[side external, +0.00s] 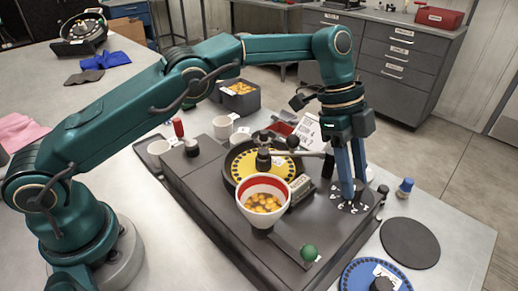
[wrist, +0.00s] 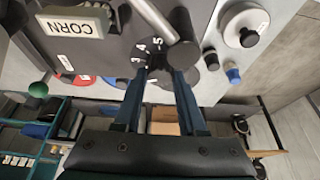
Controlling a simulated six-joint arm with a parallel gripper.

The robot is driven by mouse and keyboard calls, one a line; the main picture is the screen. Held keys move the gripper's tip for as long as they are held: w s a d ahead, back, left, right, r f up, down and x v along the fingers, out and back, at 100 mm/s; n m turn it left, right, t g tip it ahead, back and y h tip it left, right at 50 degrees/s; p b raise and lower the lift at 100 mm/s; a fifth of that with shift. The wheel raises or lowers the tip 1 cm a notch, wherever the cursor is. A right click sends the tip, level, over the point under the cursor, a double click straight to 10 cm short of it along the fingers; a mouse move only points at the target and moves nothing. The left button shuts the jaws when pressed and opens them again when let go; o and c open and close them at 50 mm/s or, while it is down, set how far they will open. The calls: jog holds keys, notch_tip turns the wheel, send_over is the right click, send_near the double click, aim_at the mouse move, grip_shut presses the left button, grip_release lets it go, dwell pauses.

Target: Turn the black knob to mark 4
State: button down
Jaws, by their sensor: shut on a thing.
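The black knob (wrist: 158,62) sits on the flat top of the dark grey seed meter, with white number marks beside it. In the wrist view a 4 and a 5 are readable at its far side, with another mark, partly seen, to the left. My gripper (side external: 349,200) points straight down over the dial (side external: 338,187) in the side view. Its blue fingers (wrist: 157,78) are closed around the knob, one on each side. The fingers hide most of the knob, and I cannot tell which mark it points to.
A crank arm with a dark handle (wrist: 184,55) hangs close to my fingers. The CORN label block (side external: 302,189) and a white-and-red hopper of yellow seeds (side external: 264,202) stand left. A green ball knob (side external: 309,253) is at the front. Dark (side external: 410,243) and blue (side external: 352,280) discs lie right.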

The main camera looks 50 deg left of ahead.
dwell(0.4)
jog(key=c, duration=0.8)
grip_release()
jog(key=shift+o, duration=0.2)
jog(key=shift+s+n, duration=0.1)
jog(key=shift+n, duration=0.3)
